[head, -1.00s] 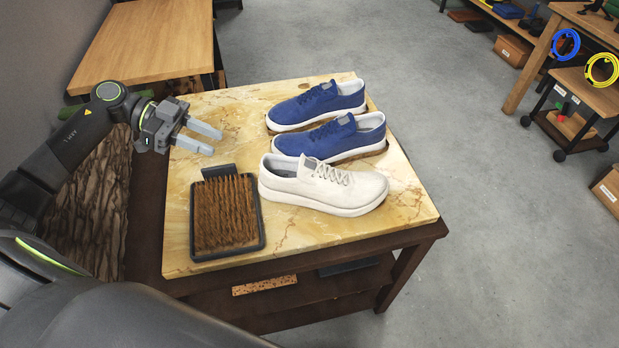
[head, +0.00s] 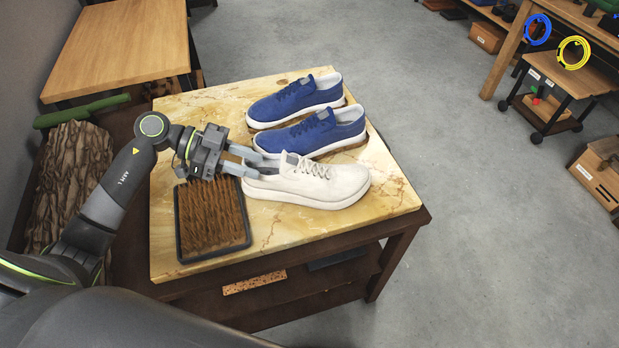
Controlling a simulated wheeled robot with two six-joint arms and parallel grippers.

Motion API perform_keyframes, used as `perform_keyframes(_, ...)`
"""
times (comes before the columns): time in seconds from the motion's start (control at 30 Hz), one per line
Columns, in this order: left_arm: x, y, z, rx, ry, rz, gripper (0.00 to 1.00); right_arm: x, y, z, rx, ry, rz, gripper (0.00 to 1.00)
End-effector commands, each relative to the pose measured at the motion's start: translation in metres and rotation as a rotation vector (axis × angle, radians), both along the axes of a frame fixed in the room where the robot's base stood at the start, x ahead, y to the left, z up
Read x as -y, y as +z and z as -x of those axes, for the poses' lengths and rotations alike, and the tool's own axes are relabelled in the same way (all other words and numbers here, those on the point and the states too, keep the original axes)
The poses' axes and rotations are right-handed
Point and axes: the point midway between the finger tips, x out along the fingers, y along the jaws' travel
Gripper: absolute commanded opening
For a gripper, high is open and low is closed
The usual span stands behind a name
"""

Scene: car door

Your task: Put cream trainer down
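The cream trainer (head: 318,186) stands upright on its sole on the marbled yellow table top (head: 290,238), toe pointing right. My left gripper (head: 261,165) comes in from the left with its two grey fingers apart. The fingertips are at the trainer's heel end, over or beside the heel collar. Part of the heel is hidden behind the fingers, and I cannot tell whether they touch it. My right gripper is out of view.
Two blue trainers, a far one (head: 297,100) and a nearer one (head: 313,134), stand behind the cream one. A brown bristle brush mat (head: 212,217) lies left of it, below my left gripper. The table's front right corner is bare.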

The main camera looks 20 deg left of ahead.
Motion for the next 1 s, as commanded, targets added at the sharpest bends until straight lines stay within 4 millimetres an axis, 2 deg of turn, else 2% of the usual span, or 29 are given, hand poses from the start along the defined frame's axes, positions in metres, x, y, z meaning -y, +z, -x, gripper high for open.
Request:
perform_keyframes(0.23, 0.027, -0.014, -0.006, 0.000, -0.001, 0.004, 0.33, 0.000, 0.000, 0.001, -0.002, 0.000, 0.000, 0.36)
perform_keyframes(0.57, 0.033, -0.017, -0.007, 0.000, 0.000, 0.000, 0.33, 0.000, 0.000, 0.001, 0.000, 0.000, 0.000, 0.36)
perform_keyframes(0.83, 0.032, -0.017, -0.007, 0.000, 0.000, 0.001, 0.00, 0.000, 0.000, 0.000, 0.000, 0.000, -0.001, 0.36)
perform_keyframes(1.0, 0.032, -0.017, -0.007, 0.000, 0.000, 0.001, 0.00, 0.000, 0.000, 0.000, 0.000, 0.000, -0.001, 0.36)
